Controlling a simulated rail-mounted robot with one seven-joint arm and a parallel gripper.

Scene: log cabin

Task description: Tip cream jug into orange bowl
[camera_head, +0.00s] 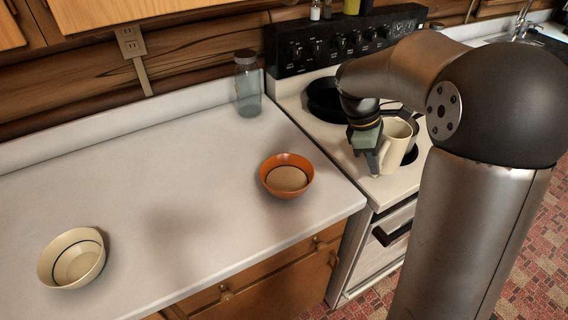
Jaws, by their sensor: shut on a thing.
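The cream jug (397,145) is upright at the stove, at the right of the head view. My gripper (374,165) is shut on its left side. The arm comes in from the right and hides part of the stove behind it. I cannot tell whether the jug's base touches the stove top or is held a little above it. The orange bowl (287,163) stands upright on the counter, to the left of the jug and gripper, near the stove side. Its inside shows a pale bottom and nothing else.
A cream bowl (60,236) stands on the white counter (170,150) at the lower left. A glass jar (247,86) stands at the back, next to the stove (350,135). A dark pan (325,97) sits on a rear burner. The counter between the bowls is clear.

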